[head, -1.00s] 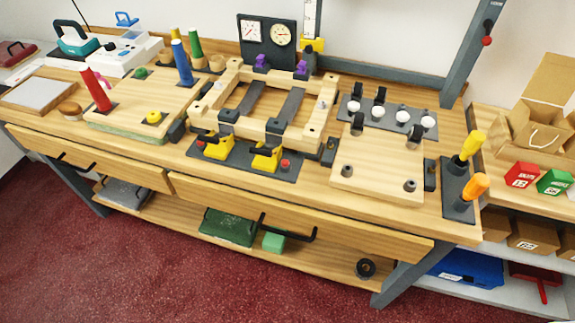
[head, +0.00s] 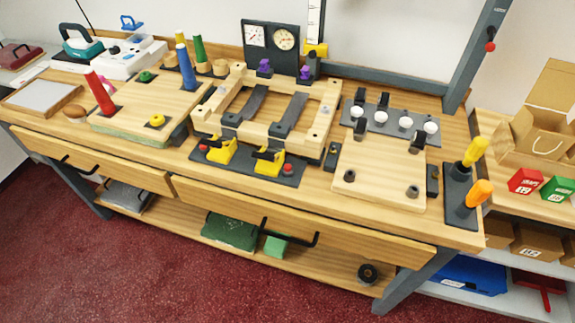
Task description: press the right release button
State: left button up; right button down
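Two red buttons sit on a dark plate (head: 237,168) at the front middle of the bench in the head view. The right red button (head: 287,169) is at the plate's right end, beside a yellow clamp with a black handle (head: 268,161). The left red button (head: 203,141) is at the other end, beside another yellow clamp (head: 221,150). Behind them stands a light wooden frame (head: 258,131) with two dark grey bars inside. Neither of my grippers shows in the view, and nothing covers the right button.
To the right is a wooden board (head: 382,178) with dark round pegs. Behind it is a grey strip (head: 391,122) with white knobs. Orange and yellow handles (head: 479,193) stand upright at the right end. Coloured cones (head: 101,94) stand on the left. The bench front edge has drawers with black handles.

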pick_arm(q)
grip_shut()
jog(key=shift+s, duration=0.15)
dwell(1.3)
